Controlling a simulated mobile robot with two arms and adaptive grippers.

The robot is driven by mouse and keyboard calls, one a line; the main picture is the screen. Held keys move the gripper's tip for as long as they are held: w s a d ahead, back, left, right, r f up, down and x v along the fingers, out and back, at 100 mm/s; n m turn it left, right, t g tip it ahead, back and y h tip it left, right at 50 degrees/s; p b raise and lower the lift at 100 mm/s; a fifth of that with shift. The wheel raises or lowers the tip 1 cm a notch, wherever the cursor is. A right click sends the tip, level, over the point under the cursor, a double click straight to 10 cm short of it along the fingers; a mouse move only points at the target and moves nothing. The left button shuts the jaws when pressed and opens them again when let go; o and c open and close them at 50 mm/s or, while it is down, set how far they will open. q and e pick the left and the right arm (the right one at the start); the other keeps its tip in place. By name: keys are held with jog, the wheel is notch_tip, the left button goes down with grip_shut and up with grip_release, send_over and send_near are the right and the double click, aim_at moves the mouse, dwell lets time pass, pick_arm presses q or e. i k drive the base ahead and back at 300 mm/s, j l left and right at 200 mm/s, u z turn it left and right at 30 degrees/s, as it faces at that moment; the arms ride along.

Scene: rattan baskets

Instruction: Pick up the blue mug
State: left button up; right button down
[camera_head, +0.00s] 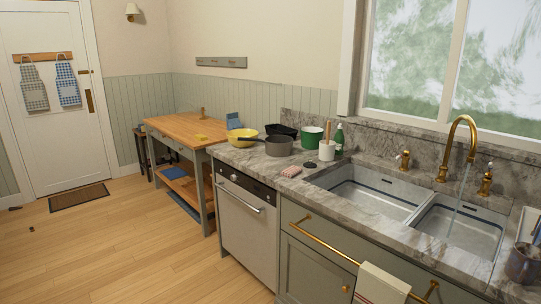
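No mug that is plainly blue shows in the head view. A dark, greyish mug-like vessel (522,262) stands on the counter at the right edge, right of the sink. Its colour is hard to tell, and it is close to the picture's edge. Neither of my grippers is in view.
A marble counter (262,165) holds a yellow bowl (242,135), a grey pot (279,146), a green pot (312,137) and a green bottle (339,138). The double sink (375,192) has its brass tap (471,130) running.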

aim_at(523, 265)
jog(key=z, duration=1.7)
jog(key=i+l+u, duration=0.35)
jog(key=i+l, duration=0.25)
